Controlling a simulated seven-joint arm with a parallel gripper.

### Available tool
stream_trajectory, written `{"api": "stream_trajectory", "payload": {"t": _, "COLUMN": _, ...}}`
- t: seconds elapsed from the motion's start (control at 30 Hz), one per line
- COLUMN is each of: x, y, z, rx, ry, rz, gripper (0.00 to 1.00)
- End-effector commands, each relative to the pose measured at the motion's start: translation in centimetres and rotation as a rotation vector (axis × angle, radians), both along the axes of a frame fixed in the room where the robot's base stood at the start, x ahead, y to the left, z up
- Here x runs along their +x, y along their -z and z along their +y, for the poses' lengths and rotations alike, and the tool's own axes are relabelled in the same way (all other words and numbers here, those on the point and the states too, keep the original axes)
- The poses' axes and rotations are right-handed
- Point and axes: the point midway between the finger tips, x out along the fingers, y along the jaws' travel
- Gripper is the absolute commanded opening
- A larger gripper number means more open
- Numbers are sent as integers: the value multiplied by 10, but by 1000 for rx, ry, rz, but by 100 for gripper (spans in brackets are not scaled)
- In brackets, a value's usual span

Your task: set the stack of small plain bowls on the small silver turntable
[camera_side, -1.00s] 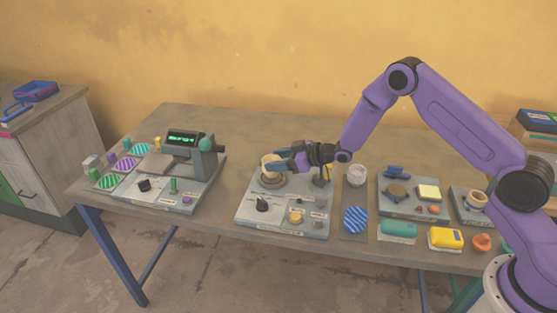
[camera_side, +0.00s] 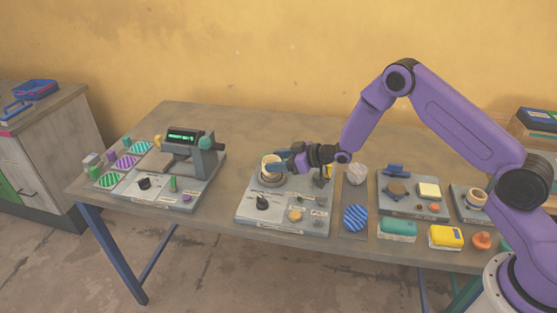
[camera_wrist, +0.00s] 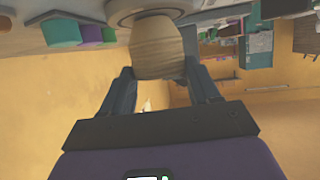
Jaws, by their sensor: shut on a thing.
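The stack of small plain bowls (camera_side: 268,161) is cream-tan and upright over the small silver turntable (camera_side: 273,181) on the middle grey board. In the wrist view the stack (camera_wrist: 156,50) is between my two fingertips, with the turntable's round disc (camera_wrist: 150,8) right against its base. It appears to rest on the disc, though I cannot be sure of contact. My gripper (camera_side: 281,160) reaches in from the right, level with the stack, and is shut on it; the fingertips (camera_wrist: 157,72) are at its sides. The near finger hides part of the stack in the side view.
A press with a green display (camera_side: 183,137) stands on the left board. A blue-striped plate (camera_side: 355,218) and a pale lumpy item (camera_side: 357,174) lie right of the middle board. A black knob (camera_side: 262,203) is in front of the turntable. The table's back strip is clear.

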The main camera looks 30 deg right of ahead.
Motion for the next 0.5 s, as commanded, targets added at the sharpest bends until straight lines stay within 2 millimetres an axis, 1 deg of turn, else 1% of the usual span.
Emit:
{"api": "stream_trajectory", "payload": {"t": 0.37, "x": 0, "y": 1, "z": 0, "rx": 0, "ry": 0, "rz": -2, "gripper": 27}}
{"api": "stream_trajectory", "payload": {"t": 0.4, "x": 0, "y": 1, "z": 0, "rx": 1, "ry": 0, "rz": -2, "gripper": 64}}
{"api": "stream_trajectory", "payload": {"t": 0.47, "x": 0, "y": 1, "z": 0, "rx": 1, "ry": 0, "rz": -2, "gripper": 84}}
{"api": "stream_trajectory", "payload": {"t": 0.5, "x": 0, "y": 1, "z": 0, "rx": 1, "ry": 0, "rz": -2, "gripper": 90}}
